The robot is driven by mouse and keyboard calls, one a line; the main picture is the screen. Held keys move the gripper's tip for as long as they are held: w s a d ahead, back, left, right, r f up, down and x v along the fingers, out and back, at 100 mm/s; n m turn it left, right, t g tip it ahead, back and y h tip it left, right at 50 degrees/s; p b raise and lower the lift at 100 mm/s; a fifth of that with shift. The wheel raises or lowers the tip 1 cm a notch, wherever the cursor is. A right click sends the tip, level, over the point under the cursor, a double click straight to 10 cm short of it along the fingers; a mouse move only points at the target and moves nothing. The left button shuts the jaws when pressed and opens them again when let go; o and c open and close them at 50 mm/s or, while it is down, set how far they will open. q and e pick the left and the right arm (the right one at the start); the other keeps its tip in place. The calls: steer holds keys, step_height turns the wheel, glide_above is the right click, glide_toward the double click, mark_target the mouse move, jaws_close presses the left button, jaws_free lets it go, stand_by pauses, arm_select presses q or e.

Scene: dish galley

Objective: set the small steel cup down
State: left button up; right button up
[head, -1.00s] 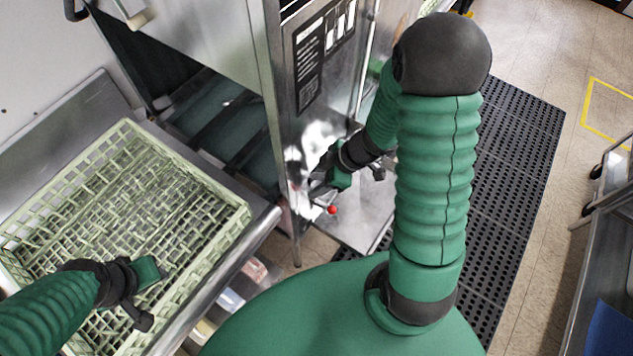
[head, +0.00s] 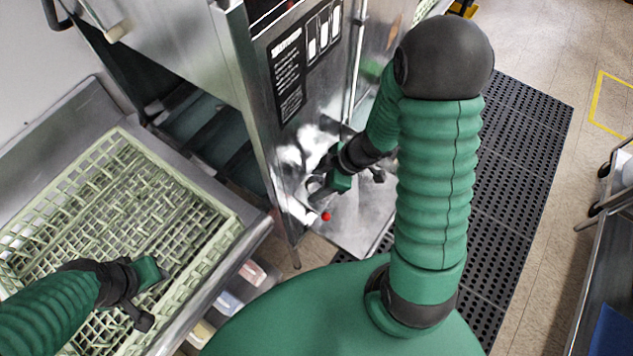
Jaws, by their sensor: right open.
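My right gripper (head: 324,186) is low in front of the steel machine, over a shiny steel surface (head: 352,222). It is open. I cannot make out the small steel cup for certain: a grey curved shape (head: 314,184) at the gripper's tip may be the cup or part of the gripper. Glare on the steel hides detail there. My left gripper (head: 146,294) is over the pale green dish rack (head: 222,207) at the left, with nothing seen in it. Its fingertips are too unclear to tell open from shut.
A small red ball-like knob (head: 326,216) is just below the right gripper. The steel machine (head: 262,100) stands behind it. A black perforated mat (head: 520,140) covers the floor at right. A cart (head: 610,240) stands at the right edge.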

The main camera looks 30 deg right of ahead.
steer(key=shift+d+r, duration=0.15)
steer(key=p+v, duration=0.5)
steer(key=v, duration=0.6)
steer(key=shift+s+r, duration=0.15)
steer(key=shift+r, duration=0.2)
